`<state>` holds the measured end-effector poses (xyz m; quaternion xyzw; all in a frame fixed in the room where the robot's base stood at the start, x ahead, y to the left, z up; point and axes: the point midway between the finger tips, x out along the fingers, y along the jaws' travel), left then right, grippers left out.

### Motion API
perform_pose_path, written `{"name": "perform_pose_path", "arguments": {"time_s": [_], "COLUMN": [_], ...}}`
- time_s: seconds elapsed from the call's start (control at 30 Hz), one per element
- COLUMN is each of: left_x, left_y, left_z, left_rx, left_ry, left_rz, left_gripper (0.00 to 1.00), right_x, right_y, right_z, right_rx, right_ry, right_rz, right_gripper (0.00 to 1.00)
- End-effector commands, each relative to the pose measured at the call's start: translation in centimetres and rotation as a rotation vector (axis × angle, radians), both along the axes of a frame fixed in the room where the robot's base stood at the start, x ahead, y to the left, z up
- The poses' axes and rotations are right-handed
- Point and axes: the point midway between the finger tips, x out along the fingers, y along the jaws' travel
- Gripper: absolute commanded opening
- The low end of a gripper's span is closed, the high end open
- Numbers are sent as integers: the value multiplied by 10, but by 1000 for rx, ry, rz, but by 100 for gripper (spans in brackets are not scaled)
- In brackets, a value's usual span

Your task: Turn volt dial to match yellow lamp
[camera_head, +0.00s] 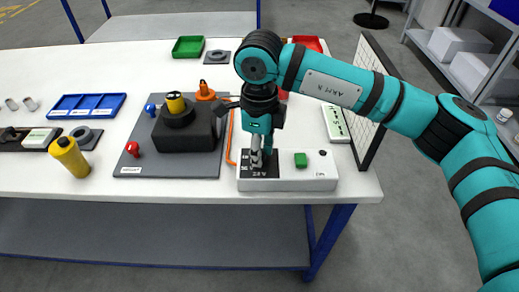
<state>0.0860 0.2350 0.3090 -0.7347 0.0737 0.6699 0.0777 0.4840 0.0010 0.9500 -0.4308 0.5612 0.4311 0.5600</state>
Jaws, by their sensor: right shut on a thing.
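A white control box (290,185) stands at the front right of the white table. On its left part is a black dial plate (273,171) with white markings; "24 V" is legible at its lower edge. My right gripper (257,160) points down onto this plate and is shut on the volt dial, which is mostly hidden by the fingers. The dial's exact setting cannot be read. A green button (300,160) and a small black part (322,153) are on the box's right side. I cannot make out a lit yellow lamp. My left gripper is not in view.
A grey mat (135,165) left of the box holds a dark block (187,135) with a yellow-topped cylinder (176,103).

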Motion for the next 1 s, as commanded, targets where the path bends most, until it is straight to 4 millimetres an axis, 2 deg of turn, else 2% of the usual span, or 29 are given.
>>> {"name": "perform_pose_path", "arguments": {"time_s": [0.07, 0.1, 0.27, 0.53, 0.63, 0.77, 1.0], "left_x": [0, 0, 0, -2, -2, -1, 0], "left_y": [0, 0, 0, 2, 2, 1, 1], "left_z": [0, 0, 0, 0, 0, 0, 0], "left_rx": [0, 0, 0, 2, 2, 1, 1], "left_ry": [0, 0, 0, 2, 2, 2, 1], "left_rz": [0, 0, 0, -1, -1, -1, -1], "left_gripper": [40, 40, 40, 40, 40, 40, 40], "right_x": [2, 2, 1, 1, 1, 1, 1], "right_y": [0, 0, 0, 0, 0, 0, 0], "right_z": [3, 3, 2, 2, 8, 28, 81], "right_rx": [2, 2, 2, 1, 2, 1, 3], "right_ry": [-7, -7, -5, -2, -5, -7, -6], "right_rz": [-3, -3, -3, -2, -2, -2, -2], "right_gripper": [0, 28, 49, 49, 49, 49, 49]}}
